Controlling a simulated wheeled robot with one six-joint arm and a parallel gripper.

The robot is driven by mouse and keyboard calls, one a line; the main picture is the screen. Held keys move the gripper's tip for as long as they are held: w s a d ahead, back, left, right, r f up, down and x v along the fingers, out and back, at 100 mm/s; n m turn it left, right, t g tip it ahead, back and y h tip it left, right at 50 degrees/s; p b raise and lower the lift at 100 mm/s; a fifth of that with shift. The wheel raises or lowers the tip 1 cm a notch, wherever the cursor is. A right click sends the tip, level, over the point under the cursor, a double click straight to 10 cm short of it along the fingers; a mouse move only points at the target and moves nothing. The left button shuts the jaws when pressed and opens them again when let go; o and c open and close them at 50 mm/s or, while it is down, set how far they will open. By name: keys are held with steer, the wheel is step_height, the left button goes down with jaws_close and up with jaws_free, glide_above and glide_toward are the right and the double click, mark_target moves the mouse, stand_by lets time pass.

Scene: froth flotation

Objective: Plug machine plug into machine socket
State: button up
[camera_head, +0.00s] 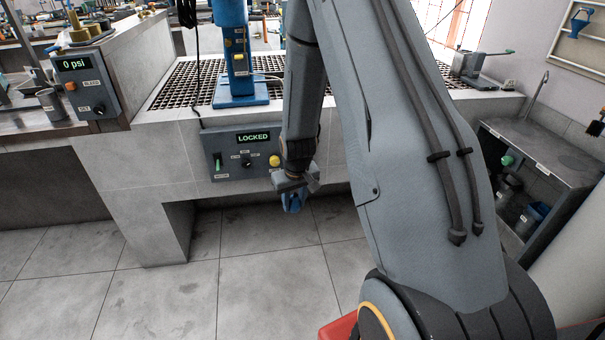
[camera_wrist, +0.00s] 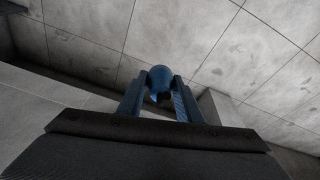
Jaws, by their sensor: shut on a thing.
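My gripper (camera_head: 293,203) is low in front of the grey bench, just below the right end of the control panel (camera_head: 232,160). In the wrist view its two blue fingers (camera_wrist: 160,92) are shut on a blue, rounded thing (camera_wrist: 160,75), which may be the machine plug. The panel shows LOCKED and carries a green switch (camera_head: 217,163) at left and a yellow button (camera_head: 274,160) at right. I cannot make out the machine socket in either view. My arm hides part of the bench to the right of the panel.
A blue column (camera_head: 235,50) stands on the grated bench top (camera_head: 180,84). A box reading 0 psi (camera_head: 87,83) is at left. A sink counter (camera_head: 540,165) is at right. The tiled floor (camera_head: 170,300) in front is clear at left.

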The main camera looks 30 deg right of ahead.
mark_target(294, 198)
steer(key=w+d+f+t+h+b, duration=0.1)
steer(key=w+d+f+t+b, duration=0.25)
steer(key=w+b, duration=0.2)
steer(key=w+d+f+t+h+b, duration=0.1)
steer(key=w+d+f+t+b, duration=0.1)
steer(key=w+t+b, duration=0.3)
steer(key=w+d+r+m+t+h+b, duration=0.1)
steer(key=w+d+t+b, duration=0.5)
steer(key=b, duration=0.6)
steer(key=shift+w+d+r+h, duration=0.3)
steer(key=shift+w+r+h, duration=0.45)
steer(key=shift+w+h, duration=0.1)
steer(key=shift+w, duration=0.1)
steer(key=shift+b+x, duration=1.15)
steer(key=shift+x, duration=1.65)
steer(key=shift+w+d, duration=0.15)
steer(key=shift+w, duration=0.4)
steer(key=o, duration=1.1)
